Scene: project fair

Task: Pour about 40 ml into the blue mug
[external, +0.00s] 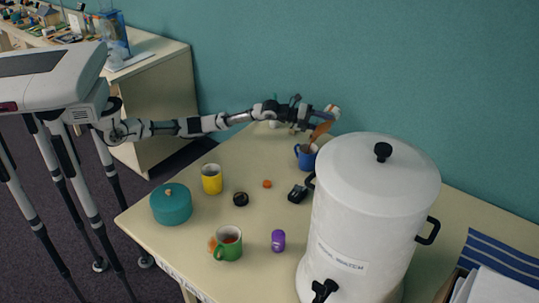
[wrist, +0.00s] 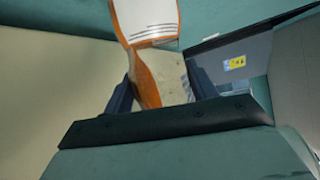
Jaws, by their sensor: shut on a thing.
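The blue mug (external: 303,158) stands upright on the table near the back wall, partly hidden by the urn. My gripper (external: 318,117) is above it, shut on an orange-and-white container (external: 320,129). The container is tilted, with its orange part slanting down towards the mug's mouth. In the wrist view the container (wrist: 150,22) sits between the dark fingers of my gripper (wrist: 160,88), with a printed white label on it. I cannot make out a stream of liquid or the level in the mug.
A large white urn (external: 365,210) stands close to the mug, front right. A yellow mug (external: 212,184), teal pot (external: 171,208), green mug (external: 229,251), purple item (external: 278,240) and small black items (external: 297,194) are in front. The table's back left is mostly clear.

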